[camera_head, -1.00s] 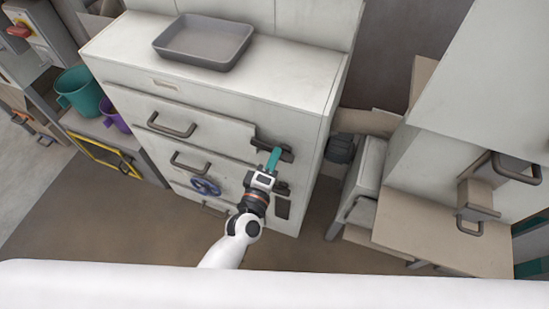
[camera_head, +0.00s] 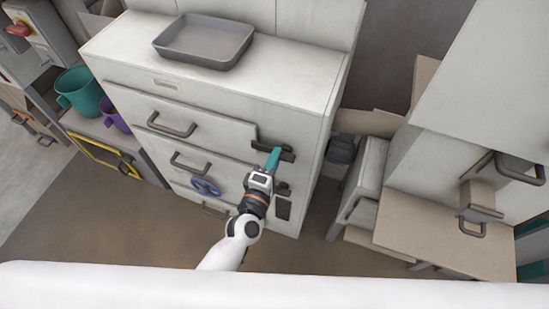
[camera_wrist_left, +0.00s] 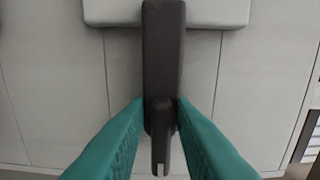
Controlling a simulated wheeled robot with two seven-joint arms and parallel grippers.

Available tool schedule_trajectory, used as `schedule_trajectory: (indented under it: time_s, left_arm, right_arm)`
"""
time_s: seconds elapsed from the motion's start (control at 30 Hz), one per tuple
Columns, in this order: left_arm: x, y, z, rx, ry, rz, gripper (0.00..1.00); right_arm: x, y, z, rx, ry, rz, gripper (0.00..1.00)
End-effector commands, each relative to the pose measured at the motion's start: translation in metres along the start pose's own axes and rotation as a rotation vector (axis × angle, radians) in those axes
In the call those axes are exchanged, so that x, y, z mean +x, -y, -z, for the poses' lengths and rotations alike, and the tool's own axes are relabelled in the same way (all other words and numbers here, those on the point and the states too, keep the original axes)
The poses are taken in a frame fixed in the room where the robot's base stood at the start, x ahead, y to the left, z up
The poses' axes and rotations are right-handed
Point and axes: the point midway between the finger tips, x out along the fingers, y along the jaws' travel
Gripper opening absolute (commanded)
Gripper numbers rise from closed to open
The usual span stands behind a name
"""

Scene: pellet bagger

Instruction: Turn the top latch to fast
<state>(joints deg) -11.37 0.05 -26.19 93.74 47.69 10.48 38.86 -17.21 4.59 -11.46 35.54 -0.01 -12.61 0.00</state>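The top latch (camera_head: 286,154) is a dark bar at the upper right of the white cabinet front, where it lies roughly sideways. My left gripper (camera_head: 273,160) has teal fingers and is at this latch. In the left wrist view, the latch (camera_wrist_left: 163,60) runs from a pale panel at the top down between the fingers and ends in a slotted tip. The fingertips (camera_wrist_left: 162,103) touch its two sides, so the gripper looks shut on it. My right gripper is not in view.
A second dark latch (camera_head: 283,188) sits just below. The cabinet front carries drawer handles (camera_head: 172,124) and a blue handwheel (camera_head: 206,186). A grey tray (camera_head: 204,42) rests on top. Grey boxes and a table (camera_head: 440,225) stand to the right.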

Motion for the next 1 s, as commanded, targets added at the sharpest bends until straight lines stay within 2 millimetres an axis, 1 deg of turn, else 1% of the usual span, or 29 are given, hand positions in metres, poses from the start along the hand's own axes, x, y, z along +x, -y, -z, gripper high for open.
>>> schedule_trajectory:
  time_s: [0.03,0.07,0.33,0.47,0.57,0.8,0.9,1.0]
  left_arm:
    - [0.0,0.0,0.0,0.001,0.0,0.0,0.31]
    - [0.0,0.0,0.0,0.001,0.0,0.0,0.35]
    - [0.0,0.0,0.0,0.002,0.0,0.001,0.35]
    - [-0.009,-0.001,0.0,0.003,0.0,0.0,0.35]
    - [-0.026,-0.001,0.0,0.003,0.0,-0.001,0.35]
    - [-0.078,-0.002,0.0,0.003,-0.001,-0.003,0.35]
    - [-0.096,-0.002,0.0,0.002,-0.002,-0.003,0.35]
    - [-0.109,-0.002,0.0,0.002,-0.001,-0.002,0.35]
  right_arm:
    - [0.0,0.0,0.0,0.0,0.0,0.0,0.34]
    - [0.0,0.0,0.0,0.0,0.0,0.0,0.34]
    - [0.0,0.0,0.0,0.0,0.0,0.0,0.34]
    - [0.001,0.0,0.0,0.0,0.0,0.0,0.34]
    - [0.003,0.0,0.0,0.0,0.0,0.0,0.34]
    - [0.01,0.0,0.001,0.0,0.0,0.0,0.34]
    - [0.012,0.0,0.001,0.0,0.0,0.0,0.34]
    - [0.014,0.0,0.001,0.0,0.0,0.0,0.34]
